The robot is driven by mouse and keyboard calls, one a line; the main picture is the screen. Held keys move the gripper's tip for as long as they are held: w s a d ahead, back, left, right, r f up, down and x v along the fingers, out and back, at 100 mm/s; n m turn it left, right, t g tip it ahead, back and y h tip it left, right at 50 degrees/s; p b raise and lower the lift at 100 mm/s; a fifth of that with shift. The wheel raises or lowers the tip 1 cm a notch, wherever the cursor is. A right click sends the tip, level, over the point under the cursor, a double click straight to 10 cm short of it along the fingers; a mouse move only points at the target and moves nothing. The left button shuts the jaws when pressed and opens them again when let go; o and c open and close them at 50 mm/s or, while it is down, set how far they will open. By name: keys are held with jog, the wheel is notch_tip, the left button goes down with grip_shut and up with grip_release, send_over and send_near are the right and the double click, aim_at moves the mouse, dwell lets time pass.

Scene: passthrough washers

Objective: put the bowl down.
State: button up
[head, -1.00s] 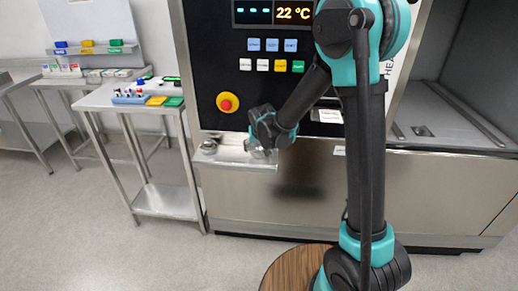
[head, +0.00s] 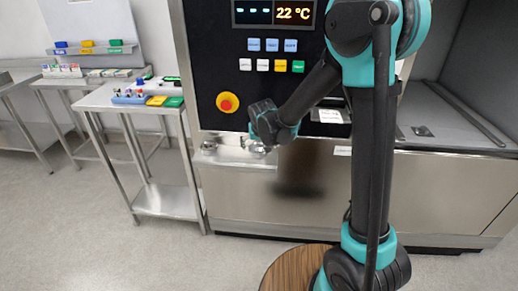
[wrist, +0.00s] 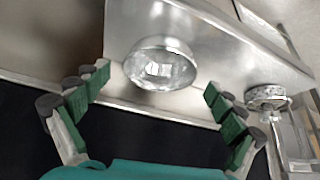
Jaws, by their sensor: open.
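The bowl (wrist: 160,64) is a shiny metal bowl standing on a narrow steel shelf (wrist: 120,28) in the wrist view. My gripper (wrist: 156,88) is open, with its green-padded fingers apart on the left and right of the bowl and a little back from it. I see no finger touching the bowl. In the head view my gripper (head: 262,146) is over the shelf (head: 232,161) on the front of the machine, and it largely hides the bowl there.
A second small metal item (wrist: 266,96) is at the shelf's right end in the wrist view. The machine's dark panel with a red stop button (head: 228,102) rises behind the shelf. A steel side table (head: 105,98) with coloured blocks stands to the left.

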jog(key=a+v, duration=0.1)
jog(key=v, duration=0.9)
jog(key=s+d+f+m+g, duration=0.15)
jog(key=s+d, duration=0.25)
jog(key=d, duration=0.4)
jog(key=s+d+f+n+t, duration=0.15)
jog(key=s+d, duration=0.25)
jog(key=d, duration=0.5)
jog(key=s+d+f+m+g, duration=0.1)
jog(key=s+d+f, duration=0.2)
jog(key=s, duration=0.3)
jog(key=s+d+f+h, duration=0.1)
jog(key=s+d+f, duration=0.3)
jog(key=s+d, duration=0.2)
jog(key=shift+s+m+g, duration=0.4)
jog(key=shift+s, duration=0.2)
